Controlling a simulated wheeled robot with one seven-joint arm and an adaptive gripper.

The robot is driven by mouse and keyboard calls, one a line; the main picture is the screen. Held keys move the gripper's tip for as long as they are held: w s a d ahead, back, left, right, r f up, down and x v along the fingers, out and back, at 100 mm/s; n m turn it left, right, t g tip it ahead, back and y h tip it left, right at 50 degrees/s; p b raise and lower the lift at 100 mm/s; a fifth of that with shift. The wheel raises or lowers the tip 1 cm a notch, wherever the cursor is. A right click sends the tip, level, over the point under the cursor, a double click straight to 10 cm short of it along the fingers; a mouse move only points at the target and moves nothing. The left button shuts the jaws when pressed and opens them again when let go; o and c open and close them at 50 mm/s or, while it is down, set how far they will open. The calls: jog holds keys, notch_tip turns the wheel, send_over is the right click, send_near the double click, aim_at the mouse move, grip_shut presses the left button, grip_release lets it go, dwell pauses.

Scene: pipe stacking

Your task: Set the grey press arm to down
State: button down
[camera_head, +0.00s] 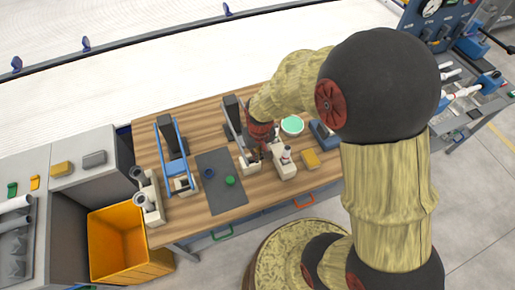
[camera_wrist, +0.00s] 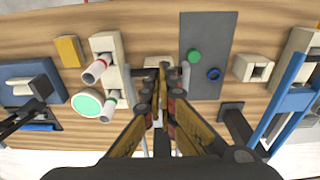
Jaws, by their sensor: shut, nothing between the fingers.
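The grey press (camera_head: 232,108) stands near the middle of the wooden table, with a dark upright post and a pale base block (camera_head: 250,166) in front. Its thin grey arm (camera_head: 237,135) runs from beside the post toward the base, partly hidden by my gripper (camera_head: 262,150). In the wrist view, my gripper (camera_wrist: 160,80) is shut and empty, its tips over the press base (camera_wrist: 157,62). Short grey bars of the arm (camera_wrist: 186,76) show beside the fingers. My fingers hide the middle of the arm, so I cannot tell its exact angle or any contact.
A blue-armed press (camera_head: 166,140) stands to the left, beyond a dark mat (camera_head: 218,195) with a green and a blue ring. A white holder with pipes (camera_head: 285,165), a mint disc (camera_head: 292,125) and a yellow block (camera_head: 310,159) lie to the right. An orange bin (camera_head: 115,245) is front left.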

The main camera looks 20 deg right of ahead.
jog(key=shift+f, duration=0.45)
